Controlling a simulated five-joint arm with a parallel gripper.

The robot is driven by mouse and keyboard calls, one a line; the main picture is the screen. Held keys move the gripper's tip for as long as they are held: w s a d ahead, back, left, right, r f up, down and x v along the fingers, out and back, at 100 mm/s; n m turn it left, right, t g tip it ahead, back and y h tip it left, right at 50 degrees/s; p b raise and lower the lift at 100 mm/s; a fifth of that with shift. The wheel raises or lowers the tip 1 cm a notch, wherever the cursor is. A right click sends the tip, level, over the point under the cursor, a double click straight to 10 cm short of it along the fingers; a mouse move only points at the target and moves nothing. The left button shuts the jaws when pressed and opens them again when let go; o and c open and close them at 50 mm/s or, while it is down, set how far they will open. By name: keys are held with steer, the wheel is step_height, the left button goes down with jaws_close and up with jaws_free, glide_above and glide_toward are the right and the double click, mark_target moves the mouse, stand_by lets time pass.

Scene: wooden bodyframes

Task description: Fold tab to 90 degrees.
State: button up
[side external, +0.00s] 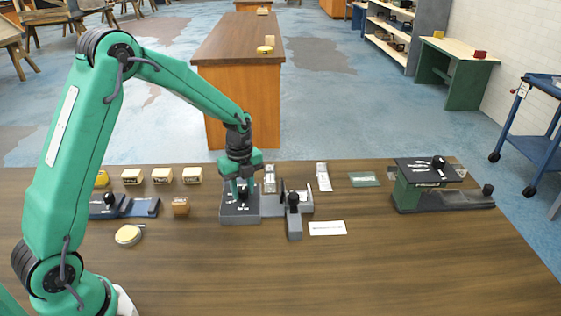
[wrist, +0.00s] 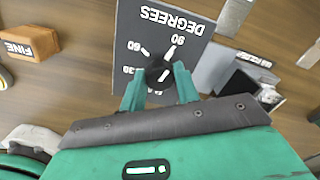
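A dark dial plate marked DEGREES (wrist: 188,20) sits on a grey block, with 30, 60 and 90 printed on it. My gripper (wrist: 159,78) points down at the plate. Its two fingers stand on either side of the round black dial knob (wrist: 157,73) and appear to touch it. A white line runs from beside the knob toward 90; I cannot tell whether it is pointer or tick. In the side view my gripper (side external: 242,184) is over the block (side external: 240,212). To its right is a grey bed with a black-knobbed lever (side external: 294,215). I cannot make out the tab.
A small wooden block marked FINE (wrist: 28,42) and a tape measure (side external: 129,235) lie left. A white label card (side external: 327,228) lies right of the lever. A green-and-black device (side external: 428,180) stands far right. The table front is clear.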

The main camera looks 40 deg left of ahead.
mark_target(243, 189)
steer(key=o, duration=0.3)
steer(key=shift+o, duration=0.2)
steer(key=shift+r, duration=3.95)
